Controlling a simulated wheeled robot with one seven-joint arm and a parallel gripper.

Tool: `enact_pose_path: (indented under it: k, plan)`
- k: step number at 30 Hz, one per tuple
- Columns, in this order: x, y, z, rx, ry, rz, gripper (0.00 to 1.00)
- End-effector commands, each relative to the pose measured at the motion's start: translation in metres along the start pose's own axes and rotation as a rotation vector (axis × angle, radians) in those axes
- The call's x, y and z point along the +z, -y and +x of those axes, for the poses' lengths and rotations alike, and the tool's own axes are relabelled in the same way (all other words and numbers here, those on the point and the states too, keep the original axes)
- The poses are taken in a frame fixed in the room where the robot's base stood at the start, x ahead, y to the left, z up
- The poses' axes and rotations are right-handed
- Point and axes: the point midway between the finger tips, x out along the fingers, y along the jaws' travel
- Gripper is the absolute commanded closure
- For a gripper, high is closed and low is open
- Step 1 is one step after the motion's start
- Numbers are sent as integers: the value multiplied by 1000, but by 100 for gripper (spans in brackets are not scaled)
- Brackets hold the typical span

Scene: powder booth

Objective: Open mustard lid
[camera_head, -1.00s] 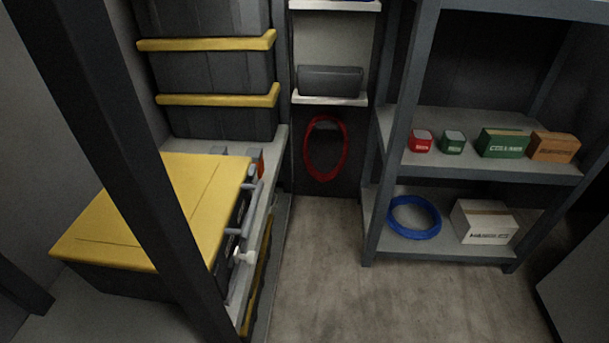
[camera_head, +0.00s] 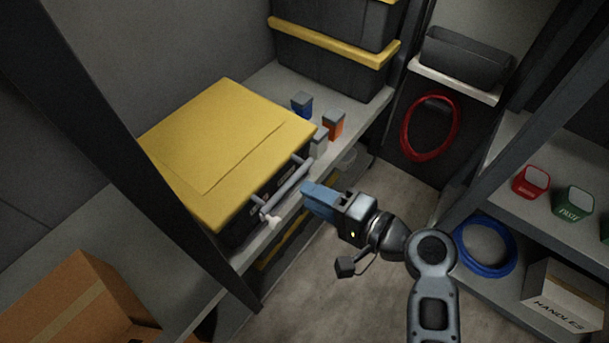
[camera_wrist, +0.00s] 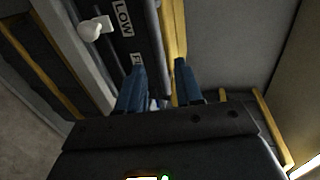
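The mustard lid (camera_head: 225,150) lies flat and closed on a dark box on the left shelf. Its edge also shows in the wrist view (camera_wrist: 174,45). A grey bar handle (camera_head: 288,188) runs along the box's front, and a white knob (camera_head: 272,218) sticks out near its lower end. The knob also shows in the wrist view (camera_wrist: 90,28). My gripper (camera_head: 306,190) is in front of the box, close to the handle. Its two blue fingers are apart in the wrist view (camera_wrist: 157,78), with the box's labelled front beyond them. I cannot tell whether they touch anything.
Small blue (camera_head: 301,104), orange (camera_head: 333,124) and grey (camera_head: 319,142) containers stand beside the box. A cardboard box (camera_head: 75,305) is at lower left. A dark shelf post (camera_head: 130,165) stands in front. Open floor (camera_head: 345,275) lies right of the shelf.

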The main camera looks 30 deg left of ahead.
Motion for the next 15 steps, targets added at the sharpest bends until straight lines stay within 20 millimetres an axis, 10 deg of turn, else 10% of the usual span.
enact_pose_path:
  k: [15]
  plan:
    - [0,-2,66,2,-2,-2,65]
